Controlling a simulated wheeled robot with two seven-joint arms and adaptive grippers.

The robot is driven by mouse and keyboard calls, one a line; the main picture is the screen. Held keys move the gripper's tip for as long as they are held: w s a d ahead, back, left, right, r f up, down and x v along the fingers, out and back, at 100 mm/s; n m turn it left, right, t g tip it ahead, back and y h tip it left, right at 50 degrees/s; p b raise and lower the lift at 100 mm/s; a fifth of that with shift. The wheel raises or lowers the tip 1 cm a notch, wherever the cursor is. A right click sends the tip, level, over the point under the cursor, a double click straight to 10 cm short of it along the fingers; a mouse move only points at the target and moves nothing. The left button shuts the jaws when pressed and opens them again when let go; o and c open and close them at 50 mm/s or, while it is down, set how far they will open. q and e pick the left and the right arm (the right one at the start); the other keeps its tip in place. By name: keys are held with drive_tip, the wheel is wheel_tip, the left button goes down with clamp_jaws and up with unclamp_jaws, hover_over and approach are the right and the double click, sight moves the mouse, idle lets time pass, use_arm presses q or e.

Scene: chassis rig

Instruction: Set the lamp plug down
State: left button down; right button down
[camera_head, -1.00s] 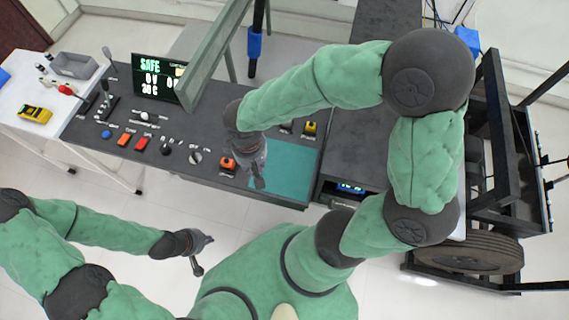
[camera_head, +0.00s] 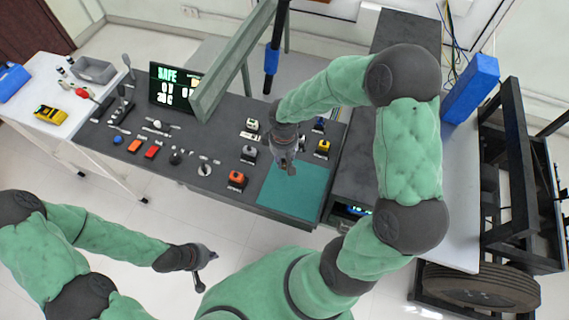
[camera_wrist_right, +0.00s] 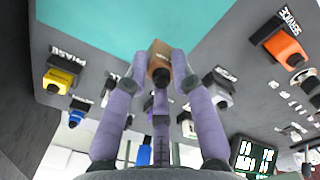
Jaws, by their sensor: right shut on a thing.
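My right gripper (camera_head: 287,165) is over the console, at the far edge of the teal mat (camera_head: 298,195). The teal mat (camera_wrist_right: 120,25) shows behind and beside the plug there. I cannot tell whether the plug touches the surface. My left gripper (camera_head: 206,268) hangs over the floor in front of the console, clear of objects; its jaw opening is too small to tell.
An orange unit (camera_head: 237,180) labelled SERVICE and a yellow one (camera_head: 323,147) labelled PHASE flank the mat. Grey, white and blue units stand behind it. A green frame post (camera_head: 235,65) rises over the console. A display (camera_head: 174,87) reads SAFE. Most of the mat is bare.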

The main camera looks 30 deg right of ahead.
sight(284, 160)
wheel_tip(284, 160, down, 4)
drive_tip(key=shift+w+d+r+b, duration=0.15)
drive_tip(key=shift+b, duration=0.4)
drive_tip(key=shift+r, duration=0.1)
drive_tip(key=shift+f, duration=0.2)
drive_tip(key=c, duration=1)
unclamp_jaws()
drive_tip(key=shift+c, duration=0.2)
drive_tip(key=shift+r, duration=0.15)
